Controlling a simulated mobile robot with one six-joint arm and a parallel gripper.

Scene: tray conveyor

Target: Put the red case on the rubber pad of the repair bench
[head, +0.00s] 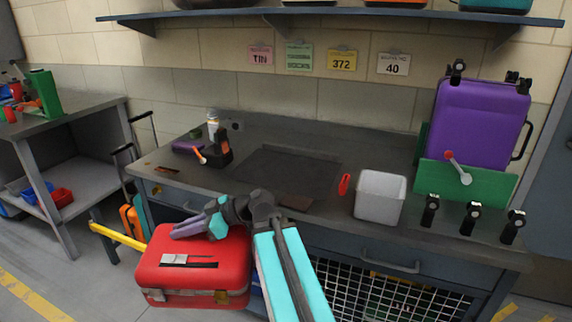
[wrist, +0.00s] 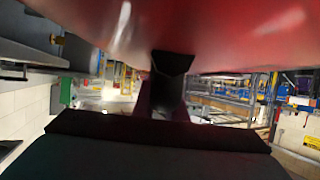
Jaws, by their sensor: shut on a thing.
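The red case (head: 195,262) hangs in front of the bench's left part, below the bench top and clear of it. A grey label and clasps show on its face. My gripper (head: 203,228) is shut on the case at its top; the exact grip point is partly hidden. In the wrist view the red case (wrist: 230,28) fills the top of the picture, with a dark part of the grip below it. The rubber pad (head: 290,168) looks like the dark square on the repair bench (head: 390,150), to the right of and behind the case. It is bare.
A white bin (head: 380,198) and a red tool (head: 344,184) are right of the pad. A drill (head: 217,150) stands left of it. A shelf (head: 330,12) hangs above.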

